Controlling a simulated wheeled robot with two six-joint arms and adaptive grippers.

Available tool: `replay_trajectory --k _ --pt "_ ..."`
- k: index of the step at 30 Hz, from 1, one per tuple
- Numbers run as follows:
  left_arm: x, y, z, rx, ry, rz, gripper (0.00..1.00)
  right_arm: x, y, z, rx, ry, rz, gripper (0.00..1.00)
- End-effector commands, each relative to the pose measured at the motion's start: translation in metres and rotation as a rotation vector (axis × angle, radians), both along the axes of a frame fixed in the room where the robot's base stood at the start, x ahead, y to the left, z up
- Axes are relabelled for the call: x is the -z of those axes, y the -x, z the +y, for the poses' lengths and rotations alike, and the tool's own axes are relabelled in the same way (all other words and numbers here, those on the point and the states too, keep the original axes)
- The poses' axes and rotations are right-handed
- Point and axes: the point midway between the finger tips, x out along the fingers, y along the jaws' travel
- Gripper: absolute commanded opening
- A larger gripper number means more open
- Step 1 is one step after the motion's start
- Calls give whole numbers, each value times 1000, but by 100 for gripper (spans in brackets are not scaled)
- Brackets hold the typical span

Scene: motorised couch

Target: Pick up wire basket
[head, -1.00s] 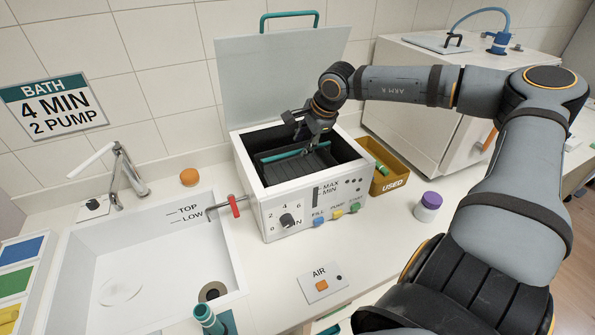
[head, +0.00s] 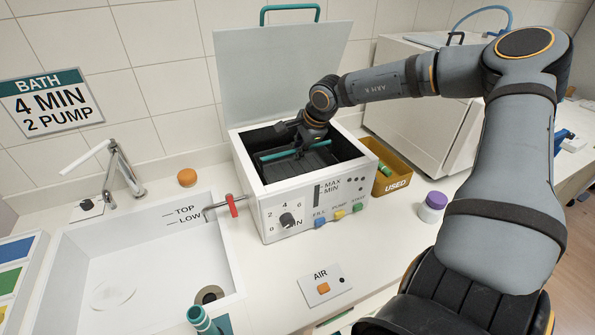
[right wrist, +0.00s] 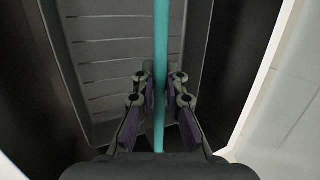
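The wire basket (head: 315,160) is dark, with a teal handle bar (head: 277,155), and sits inside the open white bath (head: 262,206). In the right wrist view the teal bar (right wrist: 161,40) runs lengthwise between my right fingers, over dark slatted walls (right wrist: 105,70). My right gripper (head: 303,150) is down at the bath opening. In the wrist view its fingertips (right wrist: 161,85) are drawn in close on both sides of the bar and appear shut on it. The basket's lower part is hidden in the bath. My left gripper is not in view.
The bath's raised lid (head: 280,75) stands behind. A yellow USED bin (head: 393,180) and a purple-capped jar (head: 432,207) are to its right. A sink (head: 150,270) is to its left, with a red-handled tap (head: 232,205) between. A white cabinet (head: 415,110) stands at the back right.

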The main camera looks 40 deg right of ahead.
Motion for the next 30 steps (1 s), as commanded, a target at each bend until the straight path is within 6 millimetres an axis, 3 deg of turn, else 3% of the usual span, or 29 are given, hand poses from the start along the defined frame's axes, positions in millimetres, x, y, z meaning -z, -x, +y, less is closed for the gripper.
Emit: replay_trajectory --k 20,30 --pt "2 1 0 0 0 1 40 -5 -1 0 0 1 -3 0" --pt "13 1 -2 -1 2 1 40 -76 -1 -1 1 4 -4 0"
